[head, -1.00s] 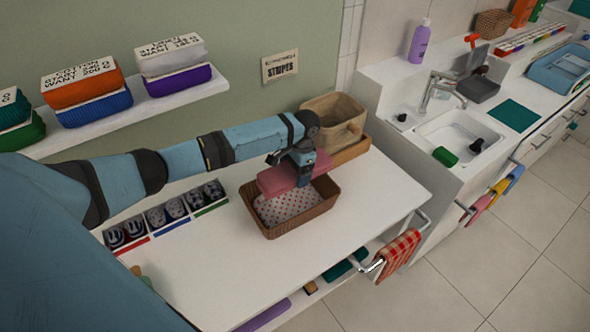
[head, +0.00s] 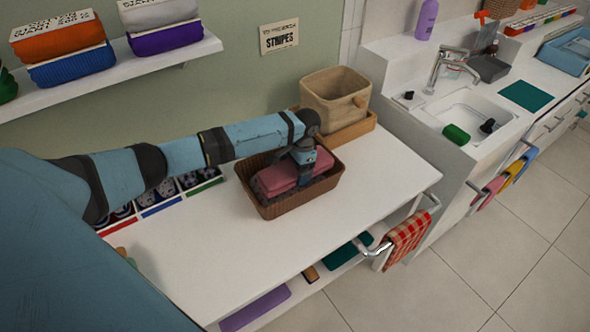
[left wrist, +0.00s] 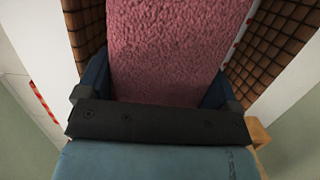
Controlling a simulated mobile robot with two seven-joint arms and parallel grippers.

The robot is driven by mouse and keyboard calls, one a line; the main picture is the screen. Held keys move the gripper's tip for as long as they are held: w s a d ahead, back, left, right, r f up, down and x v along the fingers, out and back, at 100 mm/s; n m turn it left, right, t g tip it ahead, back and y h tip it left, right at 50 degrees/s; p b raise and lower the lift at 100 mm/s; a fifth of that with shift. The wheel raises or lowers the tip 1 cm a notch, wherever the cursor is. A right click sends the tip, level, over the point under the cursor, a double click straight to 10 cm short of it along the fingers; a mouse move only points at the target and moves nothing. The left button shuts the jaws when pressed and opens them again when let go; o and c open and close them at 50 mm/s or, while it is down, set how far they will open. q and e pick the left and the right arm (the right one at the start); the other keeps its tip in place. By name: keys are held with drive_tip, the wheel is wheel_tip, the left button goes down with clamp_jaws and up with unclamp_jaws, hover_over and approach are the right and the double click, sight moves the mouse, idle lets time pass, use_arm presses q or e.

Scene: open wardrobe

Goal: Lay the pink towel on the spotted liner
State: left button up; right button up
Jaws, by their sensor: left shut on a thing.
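The folded pink towel (head: 277,179) is inside the brown woven basket (head: 298,205), low between its walls. My left gripper (head: 303,172) is shut on the towel from above. In the left wrist view the towel (left wrist: 175,50) fills the space between the fingers, with basket walls (left wrist: 86,35) on both sides. The spotted liner lies in the basket under the towel; it is mostly covered and shaded, and I cannot tell whether the towel touches it. My right gripper is not in view.
A beige bin (head: 334,95) stands in a wooden tray behind the basket. Sock boxes (head: 160,199) are at the left. A red checked cloth (head: 408,236) hangs at the table's right end. The front of the white table (head: 215,255) is clear.

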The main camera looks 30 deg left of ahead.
use_arm(q)
drive_tip(key=shift+f, duration=0.35)
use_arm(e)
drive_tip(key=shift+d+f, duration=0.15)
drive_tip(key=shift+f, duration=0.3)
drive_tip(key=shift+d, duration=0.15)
use_arm(q)
drive_tip(key=shift+f, duration=0.55)
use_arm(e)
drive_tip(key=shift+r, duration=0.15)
use_arm(q)
drive_tip(key=o, duration=0.5)
